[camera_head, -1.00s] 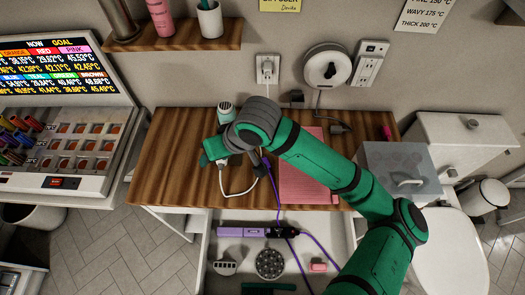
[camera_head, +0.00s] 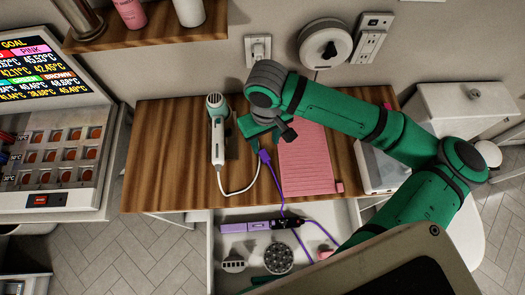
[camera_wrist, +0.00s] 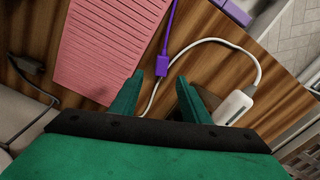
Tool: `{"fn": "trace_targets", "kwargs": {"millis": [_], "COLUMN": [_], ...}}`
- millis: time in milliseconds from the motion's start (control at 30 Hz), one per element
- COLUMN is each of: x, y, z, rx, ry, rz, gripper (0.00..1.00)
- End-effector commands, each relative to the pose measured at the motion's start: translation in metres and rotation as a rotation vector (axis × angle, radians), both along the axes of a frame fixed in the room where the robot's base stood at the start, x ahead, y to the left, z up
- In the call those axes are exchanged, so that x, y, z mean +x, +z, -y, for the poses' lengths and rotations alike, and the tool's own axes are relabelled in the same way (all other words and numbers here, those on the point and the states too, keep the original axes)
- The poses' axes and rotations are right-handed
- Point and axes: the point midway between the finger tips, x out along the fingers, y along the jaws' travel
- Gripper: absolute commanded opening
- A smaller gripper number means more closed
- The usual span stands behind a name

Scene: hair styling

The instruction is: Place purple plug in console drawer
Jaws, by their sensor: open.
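The purple plug (camera_head: 265,156) is on a purple cable, at the wooden console top just below my gripper (camera_head: 270,135) in the head view. In the wrist view the purple plug (camera_wrist: 163,63) shows just beyond and between my fingertips (camera_wrist: 158,80). My gripper is open; I cannot tell whether a finger touches the plug. The open white console drawer (camera_head: 345,217) is below the top's front edge. The cable runs down into it, to a purple and black styling tool (camera_head: 262,225).
A pink mat (camera_head: 305,165) lies to the right. The drawer also holds a round dark-dotted attachment (camera_head: 278,258) and a comb-like white attachment (camera_head: 233,263).

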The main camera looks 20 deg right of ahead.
Motion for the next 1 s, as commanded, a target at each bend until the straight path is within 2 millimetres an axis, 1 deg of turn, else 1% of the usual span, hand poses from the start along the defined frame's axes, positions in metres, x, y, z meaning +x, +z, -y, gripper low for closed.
{"fn": "trace_targets", "kwargs": {"millis": [33, 100, 367, 600, 700, 967, 1000], "x": [0.000, 0.000, 0.000, -0.002, -0.002, -0.002, -0.002], "y": [-0.008, -0.016, -0.033, -0.066, -0.074, -0.077, -0.077], "z": [0.000, 0.000, -0.002, -0.005, -0.005, -0.005, -0.005], "rx": [0.001, 0.001, 0.001, 0.001, 0.002, 0.002, 0.002], "ry": [-0.002, 0.000, 0.004, 0.005, 0.005, 0.005, 0.005], "rz": [0.000, -0.001, 0.001, -0.001, 0.000, 0.001, 0.001], "gripper": [0.42, 0.42, 0.42, 0.42, 0.42, 0.42, 0.37]}}
